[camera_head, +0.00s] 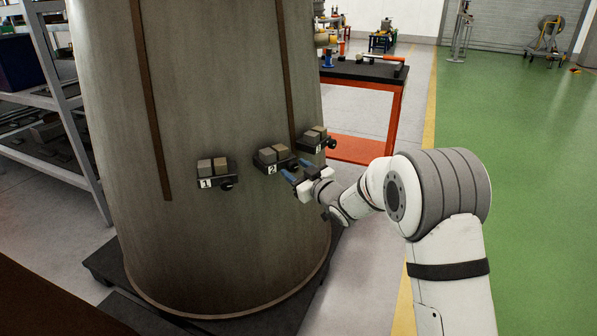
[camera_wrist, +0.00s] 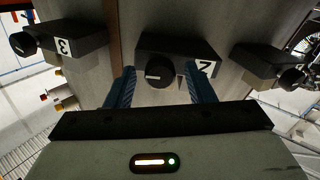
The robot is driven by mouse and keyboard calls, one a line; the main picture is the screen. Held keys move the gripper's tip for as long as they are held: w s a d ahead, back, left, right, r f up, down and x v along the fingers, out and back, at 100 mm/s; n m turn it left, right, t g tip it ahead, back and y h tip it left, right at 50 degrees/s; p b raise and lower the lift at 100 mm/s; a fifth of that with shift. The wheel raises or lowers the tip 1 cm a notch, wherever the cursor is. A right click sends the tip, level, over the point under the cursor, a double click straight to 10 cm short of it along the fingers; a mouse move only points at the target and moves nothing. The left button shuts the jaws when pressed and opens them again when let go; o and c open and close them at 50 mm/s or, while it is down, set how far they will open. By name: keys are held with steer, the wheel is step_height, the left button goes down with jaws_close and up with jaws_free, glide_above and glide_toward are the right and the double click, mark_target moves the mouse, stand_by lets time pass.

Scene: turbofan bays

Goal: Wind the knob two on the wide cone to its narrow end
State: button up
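The wide cone (camera_head: 225,90) is a large grey tapering body with several small dark boxes on its side. The box labelled 2 (camera_head: 272,158) is the middle one; in the wrist view it shows upside down (camera_wrist: 205,55). Its black round knob (camera_wrist: 159,71) carries a pale line, and a small tan wedge mark (camera_wrist: 180,82) lies beside it. My gripper (camera_head: 296,171) is at box 2, its blue fingers apart. In the wrist view the fingers (camera_wrist: 159,82) stand either side of the knob with gaps; I cannot tell how far the tips reach along it.
Box 1 (camera_head: 213,173) and box 3 (camera_head: 315,139) flank box 2, close to my gripper. Box 3 also shows at left in the wrist view (camera_wrist: 75,48). An orange table (camera_head: 385,72) stands behind. Shelving (camera_head: 62,95) is at left; the green floor (camera_head: 530,150) at right is mostly clear.

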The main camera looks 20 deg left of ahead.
steer(key=p+v, duration=0.1)
steer(key=v, duration=0.7)
stand_by(0.4)
steer(key=s+d+r+m+h+p, duration=0.2)
steer(key=d+r+m+h+p, duration=0.2)
steer(key=d+r+h+p, duration=0.55)
steer(key=s+d+r+m+h+p, duration=0.35)
steer(key=d+r, duration=0.35)
steer(key=d, duration=0.7)
steer(key=s+d+r+m+g+p, duration=0.2)
steer(key=s+d+p, duration=0.1)
steer(key=s, duration=0.6)
steer(key=s+d+r+m+g+h+p, duration=0.1)
steer(key=s+d+r+m+g+p, duration=0.1)
steer(key=s, duration=0.7)
steer(key=s+d+r+m+g+p, duration=0.2)
steer(key=s+d+p, duration=0.3)
steer(key=s, duration=0.4)
steer(key=shift+s+d+r+g+h+p, duration=0.15)
steer(key=shift+d+r+g+h+p, duration=0.2)
steer(key=shift+d+r+g, duration=0.4)
steer(key=shift+a+r, duration=0.1)
steer(key=shift+a, duration=0.05)
